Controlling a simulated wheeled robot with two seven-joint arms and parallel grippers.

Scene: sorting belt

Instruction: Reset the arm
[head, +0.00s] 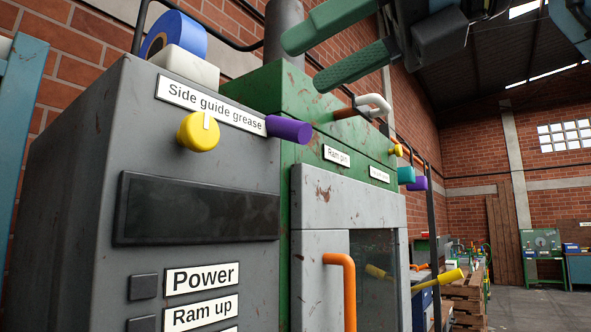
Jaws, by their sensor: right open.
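My right gripper (306,60) is at the top of the head view, with its arm coming in from the upper right. Its two green fingers point left and are spread apart, with nothing between them. It appears in front of the upper part of the green machine (262,88), and no contact with it shows. My left gripper is not in view.
An orange handle (347,290) sticks out from the grey door. Pallets (466,297) stand farther right.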

